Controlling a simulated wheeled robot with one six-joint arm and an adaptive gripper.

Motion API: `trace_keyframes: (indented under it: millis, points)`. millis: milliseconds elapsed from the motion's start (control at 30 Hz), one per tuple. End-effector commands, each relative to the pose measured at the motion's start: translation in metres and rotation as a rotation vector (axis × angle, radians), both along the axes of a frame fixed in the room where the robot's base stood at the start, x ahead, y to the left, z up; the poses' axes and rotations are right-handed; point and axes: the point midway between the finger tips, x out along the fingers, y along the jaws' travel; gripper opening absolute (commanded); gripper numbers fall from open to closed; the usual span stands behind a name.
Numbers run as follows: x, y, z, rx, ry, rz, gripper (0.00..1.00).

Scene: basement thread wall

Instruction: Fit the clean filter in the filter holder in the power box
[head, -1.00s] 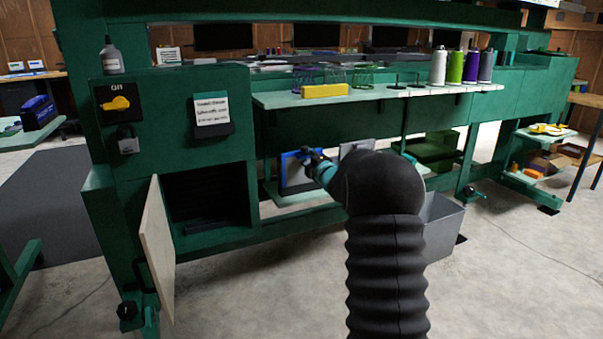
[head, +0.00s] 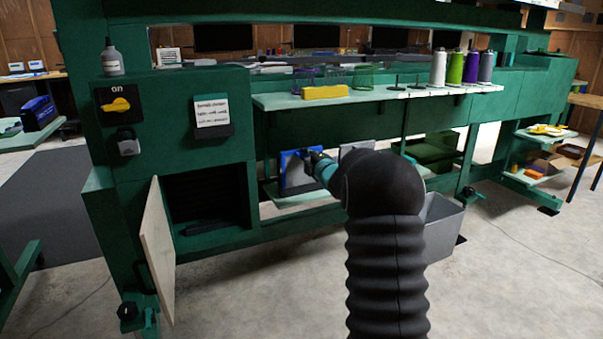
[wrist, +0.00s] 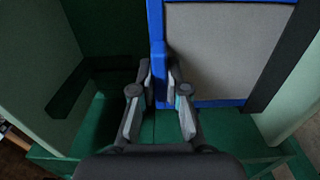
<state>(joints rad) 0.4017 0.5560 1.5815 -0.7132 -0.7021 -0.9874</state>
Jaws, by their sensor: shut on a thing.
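The blue-framed filter with a pale grey panel (head: 291,172) stands upright at the lower shelf under the long counter in the head view. In the wrist view its blue frame (wrist: 158,45) rises between my fingers. My gripper (head: 313,156) is at its right edge in the head view, and in the wrist view my gripper (wrist: 160,88) is shut on the frame's edge. The power box (head: 207,200) is at the left with its pale door (head: 157,245) swung open. Its inside is dark, with a black slotted part low down; the holder is not clear.
A grey panel (head: 356,148) stands right of the filter, partly behind my arm. A grey bin (head: 442,228) is on the floor at right. The counter (head: 275,101) overhangs the shelf. The open door juts out; the floor in front is clear.

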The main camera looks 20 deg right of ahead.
Motion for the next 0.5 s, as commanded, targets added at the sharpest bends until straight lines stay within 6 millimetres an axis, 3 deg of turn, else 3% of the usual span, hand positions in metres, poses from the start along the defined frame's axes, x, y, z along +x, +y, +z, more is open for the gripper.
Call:
trace_keyframes:
  millis: [500]
  points:
    - [0.000, 0.000, 0.023, 0.001, 0.001, -0.001, 0.00]
